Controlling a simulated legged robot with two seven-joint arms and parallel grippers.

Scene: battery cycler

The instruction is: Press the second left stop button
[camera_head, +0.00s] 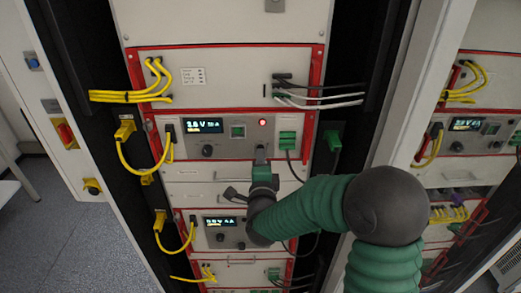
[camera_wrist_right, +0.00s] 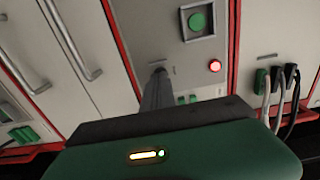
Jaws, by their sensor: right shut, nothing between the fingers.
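A lit red stop button (camera_head: 262,122) is on the grey panel of the upper display unit in the left rack. It also glows in the right wrist view (camera_wrist_right: 215,66), beside a square green button (camera_wrist_right: 197,20). My right gripper (camera_head: 262,150) is shut and empty, its fingers pointing up the rack front just below the red button in the head view. In the right wrist view the shut fingertips (camera_wrist_right: 158,72) appear left of the red button and below the green one. Whether they touch the panel I cannot tell. My left gripper is out of view.
A lower display unit (camera_head: 219,221) is partly covered by my right arm. Yellow cables (camera_head: 130,96) hang at the rack's left, grey cables (camera_head: 320,98) at its right. Another rack (camera_head: 478,125) stands at right. Drawer handles (camera_wrist_right: 85,50) show in the wrist view.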

